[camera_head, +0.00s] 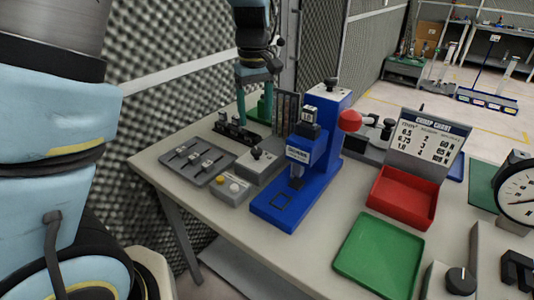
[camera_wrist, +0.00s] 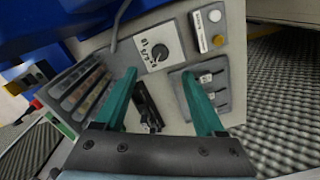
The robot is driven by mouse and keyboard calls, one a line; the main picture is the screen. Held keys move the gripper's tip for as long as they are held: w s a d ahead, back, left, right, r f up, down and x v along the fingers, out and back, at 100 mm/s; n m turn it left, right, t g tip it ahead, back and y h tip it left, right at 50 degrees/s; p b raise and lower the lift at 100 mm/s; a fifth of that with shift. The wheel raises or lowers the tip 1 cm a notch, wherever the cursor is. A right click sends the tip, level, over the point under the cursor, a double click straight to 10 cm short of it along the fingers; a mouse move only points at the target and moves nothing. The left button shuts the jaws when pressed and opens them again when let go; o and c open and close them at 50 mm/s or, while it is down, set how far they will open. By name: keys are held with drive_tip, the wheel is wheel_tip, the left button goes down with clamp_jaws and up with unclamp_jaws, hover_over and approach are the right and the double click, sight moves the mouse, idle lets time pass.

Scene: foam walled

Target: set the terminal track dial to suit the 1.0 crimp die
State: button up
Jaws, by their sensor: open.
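A dial with a dark knob on a white face (camera_wrist: 158,50) shows in the wrist view on a grey box, with printed numbers too blurred to read surely. In the head view a grey box with a black knob (camera_head: 257,153) stands left of the blue crimp press (camera_head: 300,165). The crimp chart (camera_head: 430,138) has rows for 0.5, 0.75 and 1.0; its small figures are hard to read. My gripper (camera_head: 254,112) is open and empty, its teal fingers pointing down over the back left of the table. The dial lies beyond its fingertips in the wrist view (camera_wrist: 159,74).
A black block (camera_head: 236,131) stands near my fingers. A grey slotted tray (camera_head: 190,175) and a box with white and yellow buttons (camera_head: 232,190) lie in front. A dark rack (camera_head: 286,110) stands behind. A red bin (camera_head: 402,195) and green tray (camera_head: 378,255) are at right.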

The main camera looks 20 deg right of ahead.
sight(256, 150)
wheel_tip(256, 150, down, 11)
drive_tip(key=shift+r+p, duration=0.2)
drive_tip(key=shift+p, duration=0.85)
drive_tip(key=shift+c, duration=0.4)
clamp_jaws()
